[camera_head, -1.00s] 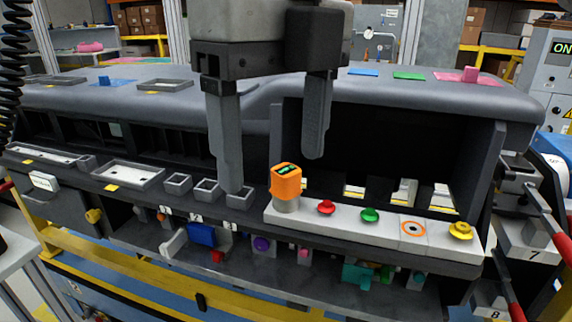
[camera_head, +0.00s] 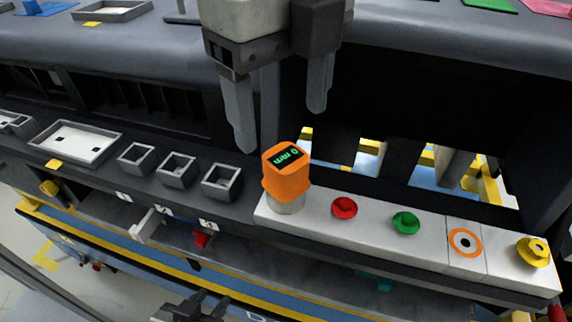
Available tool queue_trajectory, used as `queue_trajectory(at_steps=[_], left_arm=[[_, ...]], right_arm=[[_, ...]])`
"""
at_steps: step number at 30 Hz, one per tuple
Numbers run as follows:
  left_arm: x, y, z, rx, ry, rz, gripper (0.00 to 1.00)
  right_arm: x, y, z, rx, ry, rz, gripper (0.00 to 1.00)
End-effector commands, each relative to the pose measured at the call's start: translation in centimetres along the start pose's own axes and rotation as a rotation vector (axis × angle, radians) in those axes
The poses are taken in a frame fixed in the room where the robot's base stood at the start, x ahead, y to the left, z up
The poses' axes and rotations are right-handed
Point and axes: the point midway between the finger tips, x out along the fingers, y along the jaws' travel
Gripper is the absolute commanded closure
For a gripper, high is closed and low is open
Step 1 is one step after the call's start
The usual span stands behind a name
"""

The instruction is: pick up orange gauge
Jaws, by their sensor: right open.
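My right gripper (camera_head: 281,131) hangs at the top centre, open and empty. Its two fingers point down above and behind the gauge, apart from it. My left gripper (camera_head: 192,306) shows only in part, dark, at the bottom edge, in front of the dashboard. I cannot tell its opening.
The white panel also bears a red knob (camera_head: 344,208), a green knob (camera_head: 406,223), an orange ring (camera_head: 465,242) and a yellow knob (camera_head: 533,251). Left of the gauge are square sockets (camera_head: 221,181) and a white-lined tray (camera_head: 75,143). A dark recess lies behind the panel.

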Motion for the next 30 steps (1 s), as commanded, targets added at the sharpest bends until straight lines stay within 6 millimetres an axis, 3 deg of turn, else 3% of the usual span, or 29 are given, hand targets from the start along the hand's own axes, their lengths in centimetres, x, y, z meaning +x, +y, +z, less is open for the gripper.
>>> queue_trajectory(at_steps=[3, 11, 18, 28, 30], left_arm=[[0.0, 0.0, -0.2, 0.002, 0.002, -0.001, 0.64], [-0.1, -0.1, -0.7, 0.006, 0.006, -0.003, 0.64], [-0.2, -0.2, -1.0, 0.012, 0.003, -0.007, 0.64], [-0.1, -0.2, -0.5, 0.01, -0.005, -0.008, 0.64], [-0.1, -0.2, -0.6, 0.01, -0.004, -0.009, 0.64]], right_arm=[[1.8, 0.0, 0.0, 0.001, 0.002, 0.0, 0.3], [3.6, 0.1, -0.3, -0.001, 0.002, 0.0, 0.3], [7.0, 0.4, -0.7, 0.001, 0.001, 0.001, 0.3], [7.9, 0.4, -0.7, 0.001, -0.001, 0.0, 0.3], [7.9, 0.3, -0.7, 0.001, -0.001, 0.0, 0.49]])
